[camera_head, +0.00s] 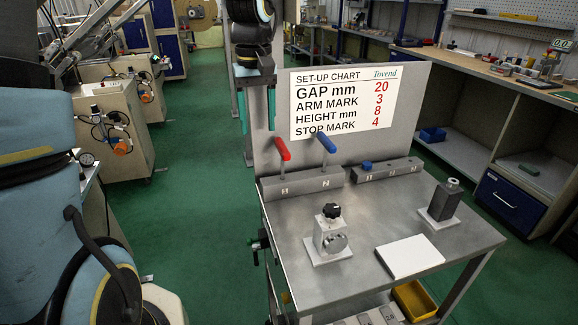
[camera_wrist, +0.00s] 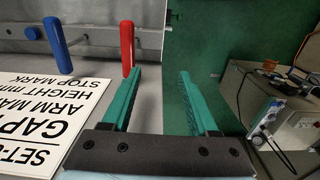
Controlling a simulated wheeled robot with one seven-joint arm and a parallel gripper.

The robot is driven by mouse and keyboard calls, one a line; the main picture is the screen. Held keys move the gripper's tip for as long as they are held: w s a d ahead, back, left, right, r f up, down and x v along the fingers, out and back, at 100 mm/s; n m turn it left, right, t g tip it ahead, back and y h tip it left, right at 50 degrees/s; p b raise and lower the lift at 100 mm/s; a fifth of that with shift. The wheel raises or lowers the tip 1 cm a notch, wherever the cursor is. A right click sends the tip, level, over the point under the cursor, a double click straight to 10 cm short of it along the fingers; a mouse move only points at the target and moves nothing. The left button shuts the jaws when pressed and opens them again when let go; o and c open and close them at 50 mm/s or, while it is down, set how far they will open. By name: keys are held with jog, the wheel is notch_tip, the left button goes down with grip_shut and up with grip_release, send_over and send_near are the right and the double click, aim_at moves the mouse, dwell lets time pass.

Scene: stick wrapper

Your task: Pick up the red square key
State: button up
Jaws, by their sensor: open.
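I cannot make out a red square key in either view. The red things I see are a red-handled lever (camera_head: 282,149), leaning on the left metal block, and red numbers on the chart. The red handle also shows in the wrist view (camera_wrist: 127,45), just beyond the left fingertip. My gripper (camera_head: 258,130) hangs with teal fingers pointing down, at the upper left edge of the chart panel. In the wrist view my gripper (camera_wrist: 160,74) is open, with nothing between its fingers. Any contact between finger and red handle cannot be told.
A blue-handled lever (camera_head: 327,143) stands right of the red one. The right block (camera_head: 388,170) carries a small blue knob. The steel table (camera_head: 350,225) holds a black-knobbed fixture (camera_head: 329,235), a white plate (camera_head: 410,256) and a dark post (camera_head: 439,203). A set-up chart (camera_head: 343,103) is upright behind.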

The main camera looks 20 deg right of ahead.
aim_at(284, 144)
jog(key=d, duration=0.1)
jog(key=s+d, duration=0.1)
jog(key=d, duration=0.3)
jog(key=shift+s+r, duration=0.15)
jog(key=shift+s, duration=0.15)
jog(key=f, duration=0.4)
jog(key=shift+s+d+f, duration=0.1)
jog(key=shift+d+f, duration=0.05)
jog(key=shift+d, duration=0.05)
jog(key=shift+a+f+p, duration=0.15)
jog(key=shift+f+p, duration=0.45)
jog(key=shift+f, duration=0.9)
jog(key=shift+a+f+p, duration=0.15)
jog(key=shift+f+p, duration=0.4)
jog(key=shift+f, duration=0.9)
jog(key=shift+c, duration=0.3)
grip_shut()
